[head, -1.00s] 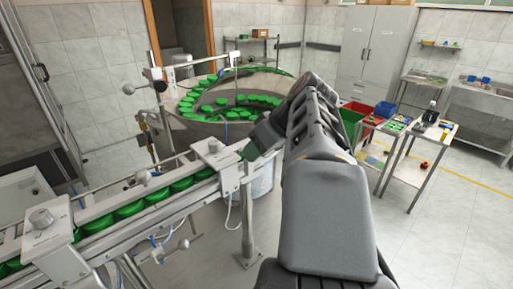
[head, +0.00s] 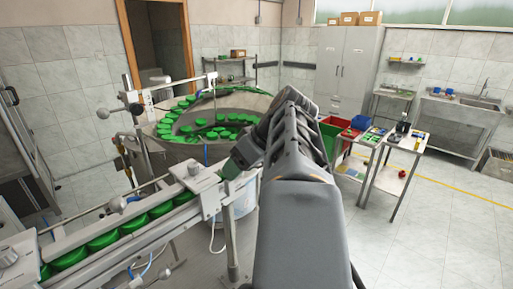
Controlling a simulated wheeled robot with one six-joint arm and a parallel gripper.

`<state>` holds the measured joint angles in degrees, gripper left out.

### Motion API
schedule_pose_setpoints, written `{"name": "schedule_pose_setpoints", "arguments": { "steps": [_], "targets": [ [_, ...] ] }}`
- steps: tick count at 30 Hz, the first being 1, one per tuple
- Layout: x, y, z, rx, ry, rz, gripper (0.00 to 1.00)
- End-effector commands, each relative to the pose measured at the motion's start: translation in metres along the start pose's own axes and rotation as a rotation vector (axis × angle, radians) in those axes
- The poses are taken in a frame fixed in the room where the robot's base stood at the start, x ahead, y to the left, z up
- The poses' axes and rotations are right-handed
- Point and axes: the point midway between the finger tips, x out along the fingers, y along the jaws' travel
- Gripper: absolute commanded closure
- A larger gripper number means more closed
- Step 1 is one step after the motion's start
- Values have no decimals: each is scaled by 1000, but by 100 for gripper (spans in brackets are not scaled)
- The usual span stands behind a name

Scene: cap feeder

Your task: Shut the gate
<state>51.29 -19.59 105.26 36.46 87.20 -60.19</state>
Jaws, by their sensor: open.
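The conveyor rail (head: 130,226) runs from the lower left toward the round feeder bowl (head: 180,153), carrying a row of green caps (head: 103,240). My gripper (head: 238,160) is open, just right of this block, seen mostly from behind. A small green piece (head: 230,172) shows beside its fingers. Whether the gripper touches the block or the green piece cannot be told, as my arm hides part of this area.
Many green caps lie in the bowl. A white bucket (head: 245,200) stands under the rail end. A thin post with rods (head: 133,105) rises left of the bowl. Tables (head: 385,180) with bins and a grey cabinet (head: 340,75) stand right and behind. The right floor is clear.

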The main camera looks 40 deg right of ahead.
Motion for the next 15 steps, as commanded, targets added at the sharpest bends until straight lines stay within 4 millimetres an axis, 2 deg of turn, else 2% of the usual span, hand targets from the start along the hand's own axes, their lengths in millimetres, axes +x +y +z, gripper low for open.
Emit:
{"name": "schedule_pose_setpoints", "arguments": {
  "steps": [9,15],
  "targets": [
    [-65,1,1,2,1,6,42],
    [-98,0,0,0,1,4,42]
  ]
}}
